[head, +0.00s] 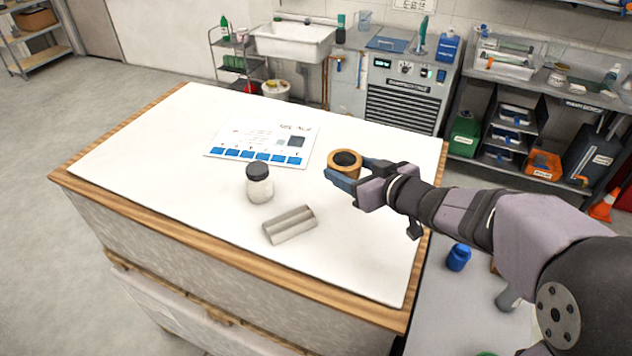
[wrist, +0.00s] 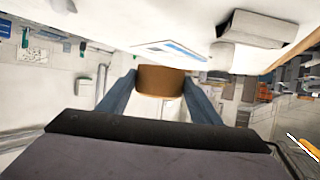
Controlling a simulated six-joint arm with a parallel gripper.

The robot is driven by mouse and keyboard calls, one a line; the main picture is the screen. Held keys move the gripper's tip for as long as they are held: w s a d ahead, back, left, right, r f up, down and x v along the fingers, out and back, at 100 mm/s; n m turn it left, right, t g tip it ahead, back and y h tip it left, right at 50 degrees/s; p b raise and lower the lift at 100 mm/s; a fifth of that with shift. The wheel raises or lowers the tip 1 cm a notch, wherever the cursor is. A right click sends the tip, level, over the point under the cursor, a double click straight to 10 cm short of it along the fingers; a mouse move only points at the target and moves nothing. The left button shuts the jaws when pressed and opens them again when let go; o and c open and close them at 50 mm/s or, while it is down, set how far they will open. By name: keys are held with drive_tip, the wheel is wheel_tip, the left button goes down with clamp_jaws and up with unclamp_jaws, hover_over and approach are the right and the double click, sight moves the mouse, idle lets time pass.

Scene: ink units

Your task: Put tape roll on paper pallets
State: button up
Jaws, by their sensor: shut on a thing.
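The tape roll (head: 349,169) is tan with a dark round opening facing up. My gripper (head: 352,174) is shut on it, with blue fingers on either side. In the wrist view the tape roll (wrist: 161,79) sits between the two fingertips of my gripper (wrist: 158,92). The paper pallet (head: 190,185) is a large stack with a broad white top, wooden edging and a wooden base. The roll is over the right part of this white top. The head view does not show clearly whether it touches the surface.
On the white top stand a jar with a dark lid (head: 260,187), a grey metal block (head: 290,225) and a printed sheet with blue squares (head: 262,141). The left part and front right are clear. A blue bottle (head: 458,257) stands beyond the right edge.

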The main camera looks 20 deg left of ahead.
sight(347, 208)
drive_tip(key=shift+f, duration=4.65)
drive_tip(key=shift+f, duration=0.1)
drive_tip(key=o, duration=1.1)
drive_tip(key=shift+d, duration=0.1)
drive_tip(key=b+v, duration=0.1)
drive_tip(key=v, duration=1.1)
